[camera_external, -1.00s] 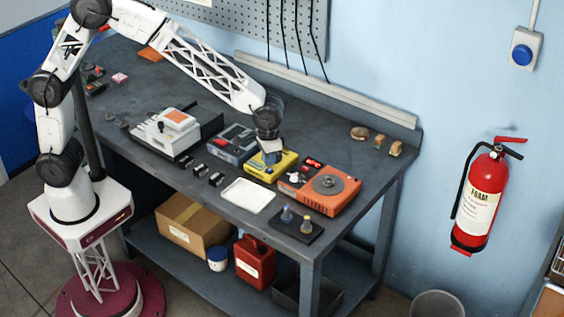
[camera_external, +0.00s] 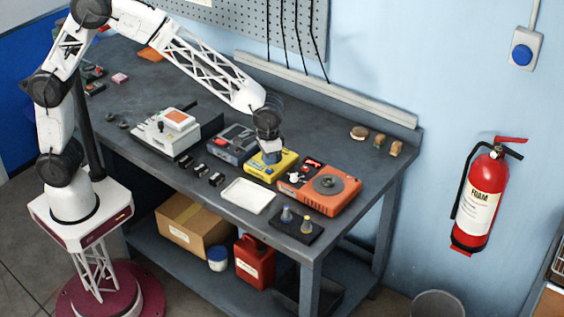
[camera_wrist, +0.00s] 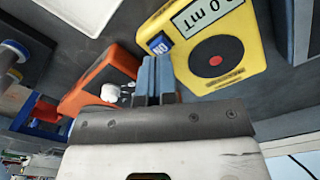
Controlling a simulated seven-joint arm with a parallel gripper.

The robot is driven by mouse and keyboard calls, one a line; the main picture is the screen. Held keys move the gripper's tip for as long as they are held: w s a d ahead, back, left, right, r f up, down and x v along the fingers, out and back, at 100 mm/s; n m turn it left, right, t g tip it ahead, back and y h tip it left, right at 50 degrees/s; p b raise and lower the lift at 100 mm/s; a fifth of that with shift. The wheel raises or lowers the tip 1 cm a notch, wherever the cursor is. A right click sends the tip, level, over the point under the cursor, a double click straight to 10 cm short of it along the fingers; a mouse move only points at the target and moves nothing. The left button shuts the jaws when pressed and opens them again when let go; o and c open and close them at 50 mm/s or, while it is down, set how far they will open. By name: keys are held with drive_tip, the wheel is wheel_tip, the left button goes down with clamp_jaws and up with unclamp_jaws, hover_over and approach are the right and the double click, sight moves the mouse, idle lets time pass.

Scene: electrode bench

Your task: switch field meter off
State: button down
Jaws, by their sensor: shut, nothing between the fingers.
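The field meter is a yellow box (camera_external: 283,164) on the bench. In the wrist view the yellow meter (camera_wrist: 225,50) shows a pale display reading about "0.0 mT", a black round dial (camera_wrist: 215,57) with a red centre, and a small blue switch (camera_wrist: 160,43) at its edge with white letters like "ON". My gripper (camera_wrist: 154,68) is shut and empty, with its fingertips right by the blue switch. I cannot tell whether they touch it. In the external view my gripper (camera_external: 270,158) is over the left end of the meter and hides part of it.
An orange device (camera_external: 322,190) with a round grey disc stands close to the right of the meter. A blue-grey box (camera_external: 233,146) stands close to the left. A white tray (camera_external: 248,196) and a dark block with two posts (camera_external: 297,224) lie in front.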

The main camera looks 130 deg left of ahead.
sight(269, 170)
drive_tip(key=shift+f, duration=1.3)
idle(1.3)
drive_tip(key=shift+r, duration=3)
drive_tip(key=shift+d, duration=0.1)
